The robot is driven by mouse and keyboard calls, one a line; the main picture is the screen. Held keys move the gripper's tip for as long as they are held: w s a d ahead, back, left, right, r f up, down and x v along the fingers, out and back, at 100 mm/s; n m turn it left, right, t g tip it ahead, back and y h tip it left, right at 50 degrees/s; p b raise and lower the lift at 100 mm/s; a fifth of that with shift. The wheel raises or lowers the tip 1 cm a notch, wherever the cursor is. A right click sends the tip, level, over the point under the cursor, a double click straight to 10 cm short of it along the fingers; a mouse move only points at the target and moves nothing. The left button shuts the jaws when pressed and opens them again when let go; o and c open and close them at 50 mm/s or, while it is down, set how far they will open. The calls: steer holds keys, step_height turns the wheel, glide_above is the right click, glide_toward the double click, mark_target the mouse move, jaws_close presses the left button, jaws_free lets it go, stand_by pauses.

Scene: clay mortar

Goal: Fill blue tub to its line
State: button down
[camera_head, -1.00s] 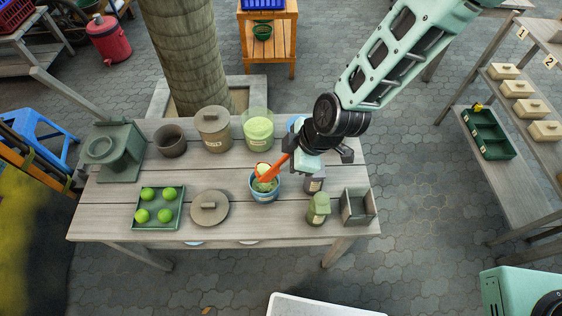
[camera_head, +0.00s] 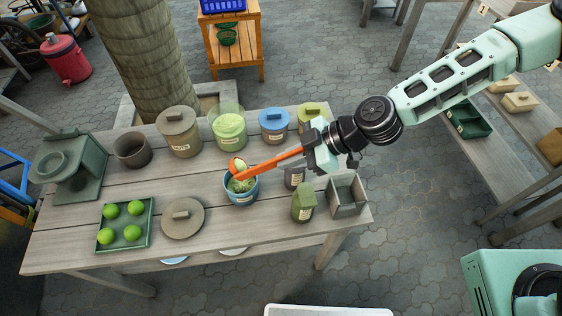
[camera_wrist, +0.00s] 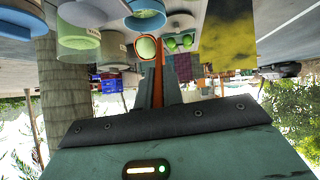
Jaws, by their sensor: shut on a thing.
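The blue tub (camera_head: 241,190) stands on the wooden table (camera_head: 160,228) with green stuff inside; its line cannot be made out. My gripper (camera_head: 312,152) is shut on the handle of an orange scoop (camera_head: 272,161), to the right of the tub. The scoop's bowl is over the tub's back rim and holds pale green stuff; the scoop (camera_wrist: 157,75) also shows in the wrist view, its bowl filled. A clear jar of light green stuff (camera_head: 230,130) stands behind the tub, its top open.
A lidded beige canister (camera_head: 179,134), a blue canister (camera_head: 273,125) and a brown pot (camera_head: 133,150) line the back. A tray of green balls (camera_head: 125,225) and a round lid (camera_head: 183,218) lie left. A green bottle (camera_head: 303,204) and open grey box (camera_head: 347,197) stand right.

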steer(key=f+y+b, duration=0.1)
steer(key=b, duration=0.1)
steer(key=d+f+y+b, duration=0.1)
steer(key=b, duration=0.2)
steer(key=f+y+b, duration=0.1)
steer(key=b, duration=0.2)
steer(key=shift+w+d+f+g, duration=0.15)
steer(key=shift+d+f+g, duration=0.15)
steer(key=shift+f, duration=0.05)
stand_by(0.3)
